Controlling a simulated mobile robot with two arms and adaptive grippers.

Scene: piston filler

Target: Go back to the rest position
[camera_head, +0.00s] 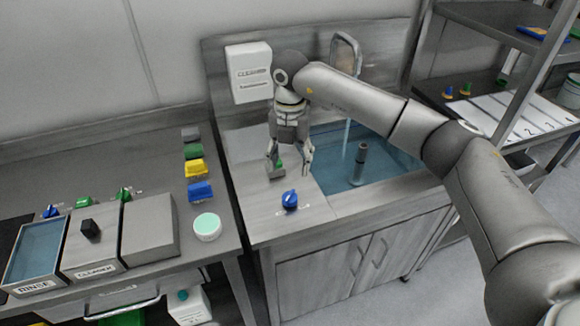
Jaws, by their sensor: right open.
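My right arm reaches in from the right side of the head view, across the sink. My right gripper (289,163) points down above the counter to the left of the basin. Its fingers are apart and I see nothing held between them. A small grey piece with a green top (277,170) stands on the counter right by the left finger; I cannot tell whether they touch. A blue knob-like piece (290,200) stands on the counter nearer the front. My left gripper is out of view.
The water-filled sink (390,165) has a faucet (346,55) and an upright grey pipe (358,165). A white dispenser (249,72) hangs behind. The left bench holds the rinse (38,250) and cleaner bins, coloured blocks and a round tub (207,227). A shelf rack stands right.

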